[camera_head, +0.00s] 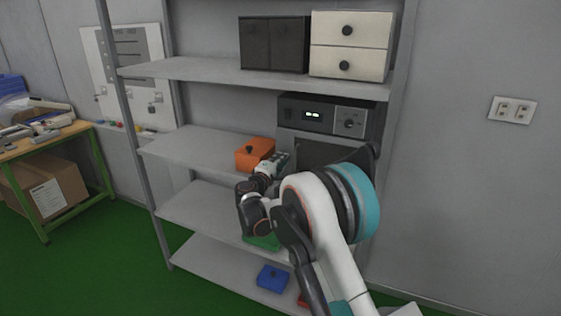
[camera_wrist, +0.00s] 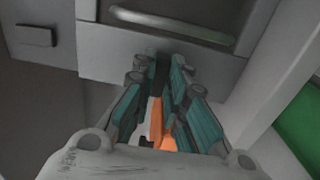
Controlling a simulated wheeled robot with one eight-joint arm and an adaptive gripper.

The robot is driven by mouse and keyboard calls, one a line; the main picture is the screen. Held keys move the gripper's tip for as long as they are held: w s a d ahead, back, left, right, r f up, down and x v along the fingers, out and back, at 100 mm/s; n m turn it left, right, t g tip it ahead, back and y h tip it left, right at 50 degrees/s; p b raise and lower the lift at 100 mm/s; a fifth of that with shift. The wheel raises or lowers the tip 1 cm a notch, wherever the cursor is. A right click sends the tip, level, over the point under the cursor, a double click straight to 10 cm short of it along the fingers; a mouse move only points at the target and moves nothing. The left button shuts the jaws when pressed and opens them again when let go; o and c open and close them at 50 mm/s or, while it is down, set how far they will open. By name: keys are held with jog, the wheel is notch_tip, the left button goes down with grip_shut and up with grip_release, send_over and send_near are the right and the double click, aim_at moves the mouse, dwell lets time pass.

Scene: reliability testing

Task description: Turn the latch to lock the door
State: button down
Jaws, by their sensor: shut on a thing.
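My gripper (camera_wrist: 160,65) has teal fingers drawn close together around a narrow dark piece (camera_wrist: 158,78) in the wrist view. I cannot tell for sure that this piece is the latch. The fingertips are at the lower edge of a light grey panel (camera_wrist: 115,45) with a horizontal bar handle (camera_wrist: 170,22). An orange strip (camera_wrist: 155,120) shows between the fingers; what it belongs to is unclear. In the head view my gripper (camera_head: 278,162) is at the middle shelf, beside an orange box (camera_head: 255,153). My arm hides part of the dark machine door (camera_head: 318,154).
The machine (camera_head: 300,112) has a lit display and a knob. Above it stand a dark cabinet (camera_head: 272,44) and white drawers (camera_head: 350,32). Green (camera_head: 262,242) and blue (camera_head: 272,278) boxes are on lower shelves. A workbench (camera_head: 50,140) is at left. The left shelf part is bare.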

dwell(0.4)
jog(key=c, duration=1.6)
grip_release()
jog(key=v, duration=1.2)
